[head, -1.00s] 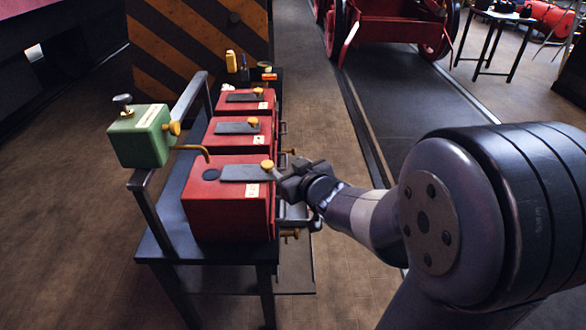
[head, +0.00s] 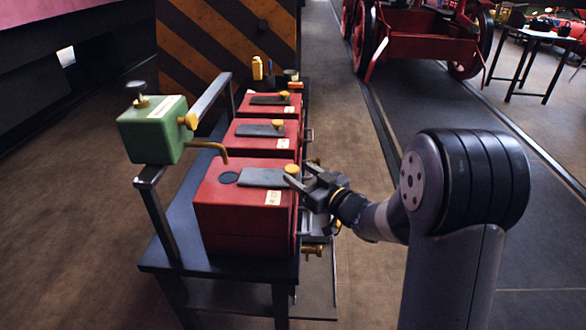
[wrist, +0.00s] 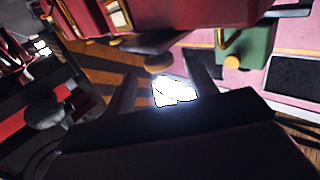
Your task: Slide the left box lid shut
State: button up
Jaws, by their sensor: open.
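The nearest red box (head: 240,222) stands on a dark bench. Its flat grey lid (head: 262,178) lies toward the right side of the top, with a brass knob (head: 291,169) at its right end. A dark round opening (head: 228,178) shows uncovered left of the lid. My gripper (head: 302,176) is open and empty at the box's right edge, its fingertips close to the knob; contact cannot be told. In the wrist view the knob (wrist: 158,62) appears between the two spread fingers (wrist: 163,80), beyond their tips.
Two more red boxes (head: 262,146) (head: 272,107) with grey lids stand behind in a row. A green oil can (head: 155,130) with a curved brass spout sits on the rail at left, its spout reaching toward the near box. Brass taps (head: 313,250) stick out below my gripper.

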aim_at(296, 171)
jog(key=shift+x, duration=2.1)
jog(key=shift+c, duration=0.2)
grip_shut()
